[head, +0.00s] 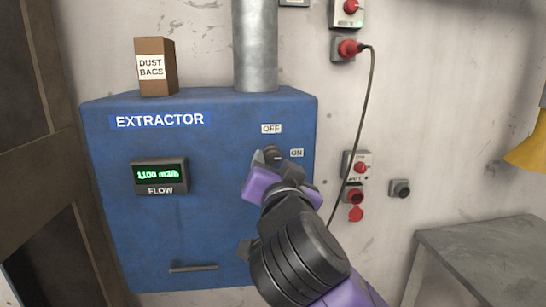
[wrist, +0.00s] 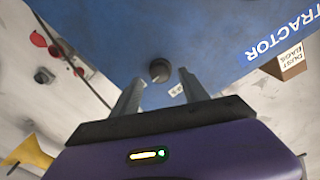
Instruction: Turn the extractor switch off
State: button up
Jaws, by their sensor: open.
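The extractor is a blue wall box (head: 220,240) with an OFF label (head: 271,129) and an ON label (head: 297,153) on its upper right face. The switch is a dark round knob (wrist: 159,70) on the blue face in the wrist view. My gripper (head: 270,164) is in front of the switch area in the head view and mostly hides the knob there. In the wrist view my gripper is open, with the knob showing between and just beyond its two fingertips. I cannot tell whether they touch, nor which label the knob points to.
A green flow display (head: 159,175) reads about 1100. A dust bags box (head: 155,67) stands on top beside a grey pipe (head: 255,45). Red sockets and a hanging cable (head: 368,120) are on the wall to the right. A grey bench (head: 480,250) stands lower right.

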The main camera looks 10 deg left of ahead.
aim_at(273, 159)
jog(key=shift+x, duration=1.6)
grip_shut()
